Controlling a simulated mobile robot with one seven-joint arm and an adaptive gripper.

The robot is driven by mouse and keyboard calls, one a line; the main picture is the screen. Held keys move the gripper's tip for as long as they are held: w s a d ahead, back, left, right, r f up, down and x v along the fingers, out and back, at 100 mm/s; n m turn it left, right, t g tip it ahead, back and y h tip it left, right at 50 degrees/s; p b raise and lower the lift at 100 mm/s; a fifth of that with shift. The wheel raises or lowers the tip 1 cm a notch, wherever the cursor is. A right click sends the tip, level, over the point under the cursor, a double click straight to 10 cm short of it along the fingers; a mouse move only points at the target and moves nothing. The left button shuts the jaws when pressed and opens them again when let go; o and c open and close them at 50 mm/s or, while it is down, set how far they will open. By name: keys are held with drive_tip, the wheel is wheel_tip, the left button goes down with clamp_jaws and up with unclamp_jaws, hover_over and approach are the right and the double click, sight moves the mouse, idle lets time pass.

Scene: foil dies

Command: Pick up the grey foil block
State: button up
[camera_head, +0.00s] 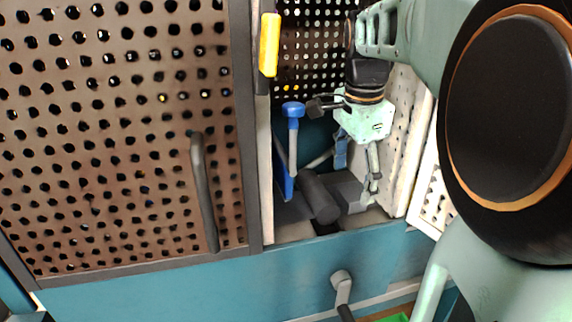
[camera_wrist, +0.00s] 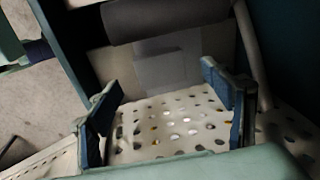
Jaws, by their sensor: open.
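The grey foil block (camera_head: 350,194) sits low inside the open cabinet bay, at the right beside a dark grey cylinder (camera_head: 319,196). In the wrist view the block (camera_wrist: 166,70) shows as a plain grey box face, ahead of the fingers and below the cylinder (camera_wrist: 165,18). My gripper (camera_head: 357,176) reaches down into the bay just above the block. In the wrist view my gripper (camera_wrist: 160,80) is open, with blue-padded fingers wide apart and nothing between the pads. The block appears just beyond the fingertips; contact is not visible.
A white perforated side wall (camera_head: 405,120) stands close right of my gripper. A blue-topped tool (camera_head: 293,130) stands at the left of the bay. A brown perforated door (camera_head: 120,140) with a handle fills the left. A teal front (camera_head: 190,285) runs below.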

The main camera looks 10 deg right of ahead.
sight(352, 193)
drive_tip(key=f, duration=0.1)
drive_tip(key=f+b, duration=0.1)
drive_tip(key=f, duration=0.2)
drive_tip(key=shift+w+d, duration=0.25)
drive_tip(key=shift+d, duration=0.05)
drive_tip(key=shift+c, duration=0.4)
drive_tip(key=c, duration=0.9)
drive_tip(key=shift+o, duration=0.2)
